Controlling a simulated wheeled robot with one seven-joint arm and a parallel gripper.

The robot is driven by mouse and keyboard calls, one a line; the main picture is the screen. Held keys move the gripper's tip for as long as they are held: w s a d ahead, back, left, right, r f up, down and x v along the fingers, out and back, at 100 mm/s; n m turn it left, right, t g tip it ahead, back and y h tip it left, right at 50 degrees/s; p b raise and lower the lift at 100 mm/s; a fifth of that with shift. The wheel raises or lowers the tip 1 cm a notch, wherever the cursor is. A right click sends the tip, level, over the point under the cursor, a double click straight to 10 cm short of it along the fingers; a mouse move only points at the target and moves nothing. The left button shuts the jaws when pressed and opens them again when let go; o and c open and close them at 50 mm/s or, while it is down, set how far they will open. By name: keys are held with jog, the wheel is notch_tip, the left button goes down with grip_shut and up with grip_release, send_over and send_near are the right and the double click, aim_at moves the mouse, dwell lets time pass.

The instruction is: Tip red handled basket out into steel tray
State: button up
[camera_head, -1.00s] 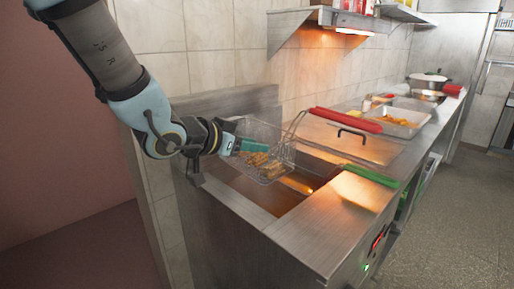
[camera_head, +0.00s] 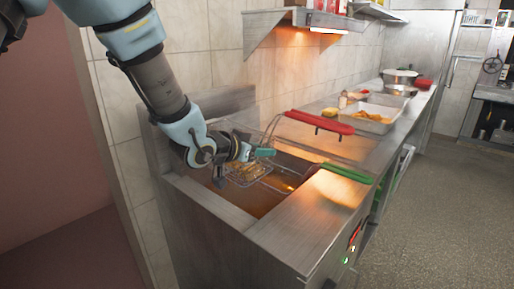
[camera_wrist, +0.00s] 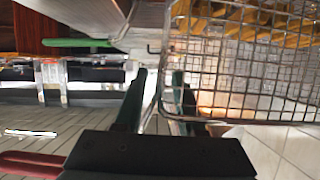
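The red handled basket (camera_head: 250,171) is a wire basket with golden pieces inside, at the fryer in the head view. The handle also shows at the lower left of the wrist view (camera_wrist: 30,164). My gripper (camera_head: 266,152) is beside the basket's handle side, short of the red grip. In the wrist view its fingers (camera_wrist: 157,78) stand apart, with a basket wire seen between them; contact is unclear. The steel tray (camera_head: 388,130) sits on the counter at the right, with golden food in it.
A green handle (camera_head: 347,173) reaches over the fryer's front edge. Hot oil (camera_head: 255,205) fills the fryer well. Pots (camera_head: 402,77) stand farther along the counter. A shelf (camera_head: 300,18) hangs on the wall. The floor (camera_head: 430,220) at the right is clear.

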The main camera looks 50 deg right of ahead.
grip_shut()
dwell(0.3)
dwell(1.1)
grip_release()
jog(key=shift+a, duration=0.1)
